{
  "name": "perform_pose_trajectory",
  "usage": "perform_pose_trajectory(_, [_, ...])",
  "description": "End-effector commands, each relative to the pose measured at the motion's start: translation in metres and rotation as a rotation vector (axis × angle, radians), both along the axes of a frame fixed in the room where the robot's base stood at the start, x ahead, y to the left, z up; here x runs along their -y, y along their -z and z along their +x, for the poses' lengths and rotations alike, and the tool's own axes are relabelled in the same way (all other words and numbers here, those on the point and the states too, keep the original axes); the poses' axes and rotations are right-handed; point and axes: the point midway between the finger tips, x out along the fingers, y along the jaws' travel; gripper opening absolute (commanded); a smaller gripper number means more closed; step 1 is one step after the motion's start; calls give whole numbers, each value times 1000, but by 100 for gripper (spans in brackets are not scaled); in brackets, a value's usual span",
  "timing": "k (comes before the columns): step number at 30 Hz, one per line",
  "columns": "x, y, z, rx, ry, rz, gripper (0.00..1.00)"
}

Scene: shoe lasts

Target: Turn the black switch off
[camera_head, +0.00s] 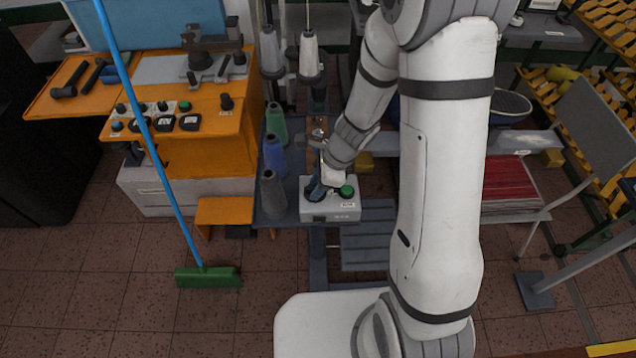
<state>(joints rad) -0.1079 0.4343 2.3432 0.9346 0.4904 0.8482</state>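A small grey control box (332,210) stands at the end of the blue-grey bench in the middle of the view. A round green button (347,190) sits on the right of its top. A dark round part, which looks like the black switch (312,195), is on the left of its top and is partly covered by my gripper. My gripper (318,188) points down at this dark part, at or just above it. Whether it touches, and how far its fingers are apart, is too small to tell. The switch's setting cannot be made out.
Green, blue and grey thread cones (274,155) stand close left of the box. An orange machine (205,150) with several knobs and buttons is further left. A blue-handled green broom (207,277) leans there. A grey chair (590,130) and red stack (508,183) are at right.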

Motion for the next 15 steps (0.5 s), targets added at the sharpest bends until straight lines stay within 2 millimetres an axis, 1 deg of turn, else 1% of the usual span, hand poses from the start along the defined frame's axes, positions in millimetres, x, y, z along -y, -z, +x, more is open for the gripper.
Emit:
perform_pose_trajectory(5, [0, 0, 0, 0, 0, 0, 32])
perform_pose_trajectory(15, [1, -1, 0, 1, 0, 0, 4])
